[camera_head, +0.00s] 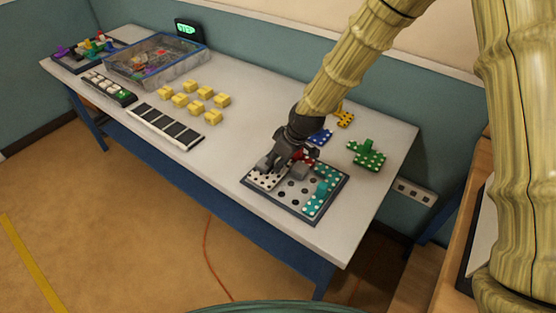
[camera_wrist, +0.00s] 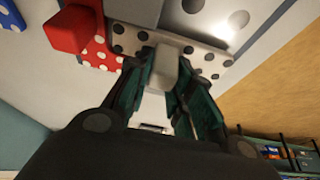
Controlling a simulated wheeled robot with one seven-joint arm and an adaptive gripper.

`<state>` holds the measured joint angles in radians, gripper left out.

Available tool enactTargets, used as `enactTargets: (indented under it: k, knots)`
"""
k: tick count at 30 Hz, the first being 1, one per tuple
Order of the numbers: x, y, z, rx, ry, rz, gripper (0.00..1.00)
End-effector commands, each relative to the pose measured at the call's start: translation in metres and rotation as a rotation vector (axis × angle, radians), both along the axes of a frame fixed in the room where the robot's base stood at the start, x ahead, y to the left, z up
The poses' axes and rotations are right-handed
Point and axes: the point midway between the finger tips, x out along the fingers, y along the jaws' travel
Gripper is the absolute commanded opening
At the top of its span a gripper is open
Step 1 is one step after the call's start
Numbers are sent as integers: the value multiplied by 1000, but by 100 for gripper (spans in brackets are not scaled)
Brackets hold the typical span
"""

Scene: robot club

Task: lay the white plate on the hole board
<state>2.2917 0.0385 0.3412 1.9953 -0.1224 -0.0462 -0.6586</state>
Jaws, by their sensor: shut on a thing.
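The white plate (camera_head: 264,181) with dark dots is over the left end of the hole board (camera_head: 298,193). My gripper (camera_head: 276,162) is shut on the plate's upright handle, a pale block that also shows between my fingers in the wrist view (camera_wrist: 164,68). The dotted plate (camera_wrist: 210,62) spreads out beyond the fingertips there. The plate looks level and at or just above the board; I cannot tell whether it touches. A teal plate (camera_head: 326,176) with white dots lies on the board's right side. The board's middle shows bare holes.
A red dotted plate (camera_wrist: 98,52) is close beside the white plate. Blue (camera_head: 320,137), yellow (camera_head: 344,118) and green (camera_head: 368,156) plates lie behind the board. Several yellow blocks (camera_head: 195,106), a slotted strip (camera_head: 166,127) and a clear bin (camera_head: 156,62) are farther left.

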Motion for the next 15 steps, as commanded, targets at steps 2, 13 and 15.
enactTargets:
  k: [2, 13, 15]
  knots:
    - [0, 0, 0, 0, 0, 0, 0]
    - [0, 0, -5, 0, 0, 0, 0]
    - [0, 0, -6, 0, 0, 0, 0]
